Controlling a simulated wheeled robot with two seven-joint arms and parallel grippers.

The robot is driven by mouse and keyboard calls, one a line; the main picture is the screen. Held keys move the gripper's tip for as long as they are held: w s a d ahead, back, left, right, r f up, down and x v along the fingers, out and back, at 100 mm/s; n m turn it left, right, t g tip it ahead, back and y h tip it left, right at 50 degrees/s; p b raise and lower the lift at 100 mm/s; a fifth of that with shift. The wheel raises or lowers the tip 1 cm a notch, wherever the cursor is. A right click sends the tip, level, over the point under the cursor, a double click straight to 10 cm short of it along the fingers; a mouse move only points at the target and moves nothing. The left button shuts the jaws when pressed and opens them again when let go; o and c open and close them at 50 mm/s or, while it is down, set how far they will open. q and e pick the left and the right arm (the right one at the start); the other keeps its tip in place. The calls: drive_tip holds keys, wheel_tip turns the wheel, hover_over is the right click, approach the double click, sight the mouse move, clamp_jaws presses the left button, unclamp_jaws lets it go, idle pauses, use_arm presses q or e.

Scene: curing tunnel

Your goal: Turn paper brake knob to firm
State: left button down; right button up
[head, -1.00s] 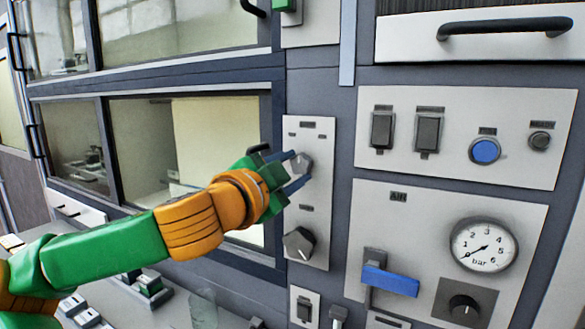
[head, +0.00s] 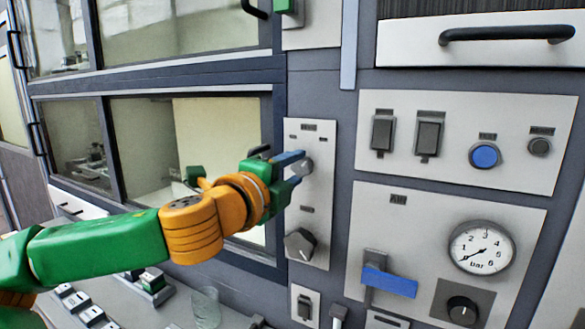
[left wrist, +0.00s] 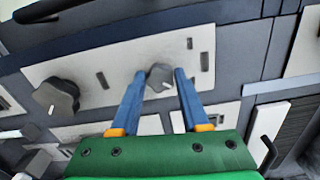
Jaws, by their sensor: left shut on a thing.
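A small grey knob (head: 306,165) sits near the top of a narrow, light upright panel (head: 318,190), under a small label that is too blurred to read surely. My left gripper (head: 301,167) reaches it from the left, with its blue fingers at the knob. In the left wrist view the grey knob (left wrist: 160,77) is between the two fingertips of my left gripper (left wrist: 160,74), which is shut on it. A larger dark knob (head: 299,243) is lower on the same panel; it also shows in the left wrist view (left wrist: 55,101). My right gripper is not in view.
Right of the panel are a switch plate with a blue button (head: 485,156) and an air plate with a blue lever (head: 389,281), a gauge (head: 481,247) and a dark knob (head: 462,309). A glass window (head: 145,150) is behind my left arm. A drawer handle (head: 507,34) juts out above.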

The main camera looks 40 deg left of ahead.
use_arm(q)
drive_tip(key=shift+r+m, duration=0.1)
drive_tip(key=shift+m, duration=0.2)
idle(0.4)
drive_tip(key=c, duration=0.7)
unclamp_jaws()
drive_tip(key=o, duration=0.3)
drive_tip(key=b+v, duration=0.2)
drive_tip(key=v, duration=0.5)
drive_tip(key=shift+a, duration=0.15)
